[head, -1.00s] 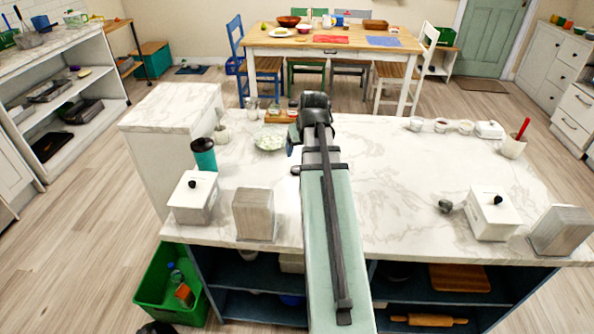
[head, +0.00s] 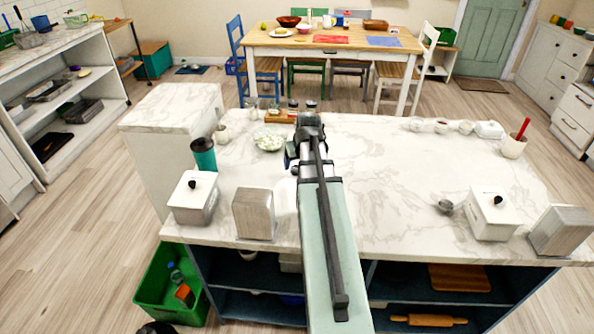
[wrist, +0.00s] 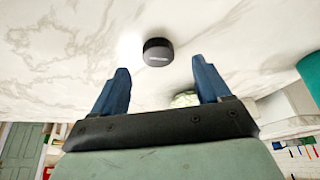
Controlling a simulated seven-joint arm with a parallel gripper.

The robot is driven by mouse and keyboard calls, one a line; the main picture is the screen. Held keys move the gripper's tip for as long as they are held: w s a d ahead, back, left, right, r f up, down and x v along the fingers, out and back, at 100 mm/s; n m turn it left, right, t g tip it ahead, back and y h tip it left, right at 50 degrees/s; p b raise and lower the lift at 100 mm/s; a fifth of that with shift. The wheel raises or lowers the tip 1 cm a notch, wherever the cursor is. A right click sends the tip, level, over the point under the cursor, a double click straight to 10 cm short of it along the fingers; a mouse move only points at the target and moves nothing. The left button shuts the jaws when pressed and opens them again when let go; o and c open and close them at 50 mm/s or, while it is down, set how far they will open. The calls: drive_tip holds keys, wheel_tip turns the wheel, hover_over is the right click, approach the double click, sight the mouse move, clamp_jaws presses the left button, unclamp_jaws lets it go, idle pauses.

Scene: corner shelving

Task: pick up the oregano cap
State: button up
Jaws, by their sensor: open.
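A round black cap (wrist: 158,51) with a small pale label, too small to read, shows on the white marble surface in the wrist view. My gripper (wrist: 160,70) is open, with its two blue fingers spread. The cap shows just beyond the fingertips, roughly centred between them, and nothing is held. In the head view my arm hides the fingers and the cap. Dark-topped jars (head: 293,106) stand by a wooden rack (head: 281,117) at the island's far edge.
A bowl (head: 269,143) and a teal-and-black cup (head: 203,155) stand left of my arm.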

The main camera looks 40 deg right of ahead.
sight(297, 169)
drive_tip(key=shift+x, duration=2.2)
drive_tip(key=shift+d, duration=0.15)
drive_tip(key=c, duration=1.1)
drive_tip(key=shift+r, duration=0.1)
wheel_tip(297, 169, up, 9)
drive_tip(key=shift+w+d+r+n+y, duration=0.35)
drive_tip(key=shift+w+d+r+n, duration=0.55)
drive_tip(key=shift+w+d, duration=3.3)
drive_tip(key=shift+w+d+r+n+y, duration=0.5)
drive_tip(key=shift+w+d+n, duration=0.65)
drive_tip(key=shift+w, duration=5.95)
drive_tip(key=shift+w+d+r+n+y, duration=0.25)
drive_tip(key=shift+w+d+r+n, duration=0.65)
drive_tip(key=shift+w+d, duration=3.3)
